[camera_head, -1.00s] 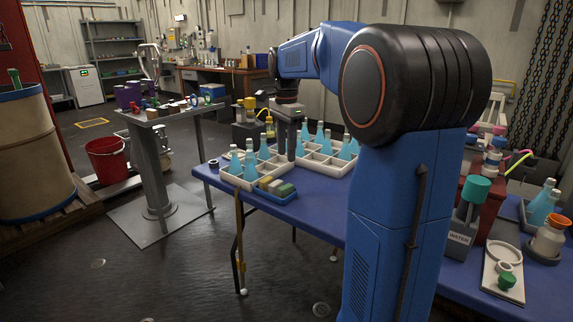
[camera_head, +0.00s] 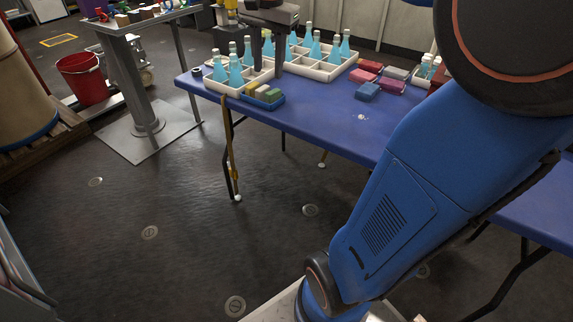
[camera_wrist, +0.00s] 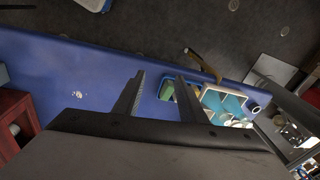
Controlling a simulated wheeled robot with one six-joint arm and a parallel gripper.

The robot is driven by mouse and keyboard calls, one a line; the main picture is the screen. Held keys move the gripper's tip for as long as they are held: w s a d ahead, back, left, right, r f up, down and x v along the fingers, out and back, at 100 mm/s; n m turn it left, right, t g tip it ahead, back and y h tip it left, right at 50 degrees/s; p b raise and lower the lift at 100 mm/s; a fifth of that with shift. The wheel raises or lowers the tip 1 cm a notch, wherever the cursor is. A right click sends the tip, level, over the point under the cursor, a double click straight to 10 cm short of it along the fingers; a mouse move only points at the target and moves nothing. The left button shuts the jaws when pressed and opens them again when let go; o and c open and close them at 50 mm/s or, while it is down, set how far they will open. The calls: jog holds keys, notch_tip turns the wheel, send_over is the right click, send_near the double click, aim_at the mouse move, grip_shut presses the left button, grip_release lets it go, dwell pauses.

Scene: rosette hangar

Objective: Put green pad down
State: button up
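A green pad (camera_head: 273,96) lies in a small blue tray (camera_head: 281,102) at the table's front left edge, beside yellowish pads (camera_head: 256,89). The green pad also shows in the wrist view (camera_wrist: 181,93), partly behind a finger. My gripper (camera_head: 273,66) points down behind the small tray, near the white bottle crates. I see nothing held.
White divided crates (camera_head: 319,71) hold several light-blue bottles close around my gripper. Red, grey and blue pads (camera_head: 368,91) lie farther right on the blue table (camera_head: 330,115). The table's middle front is clear. A grey stand (camera_head: 124,66) and red bucket (camera_head: 82,78) are at left.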

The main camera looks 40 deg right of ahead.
jog(key=s+a+f+n+t, duration=0.1)
jog(key=s+a+f+n, duration=0.3)
jog(key=s+f+n, duration=0.2)
jog(key=s+a+f+n+t, duration=0.2)
jog(key=s+a+f+n, duration=0.2)
jog(key=s+f, duration=0.5)
jog(key=s+n, duration=0.2)
jog(key=s, duration=0.3)
jog(key=shift+s+a+f, duration=0.15)
jog(key=shift+a+f, duration=0.15)
jog(key=shift+f, duration=0.05)
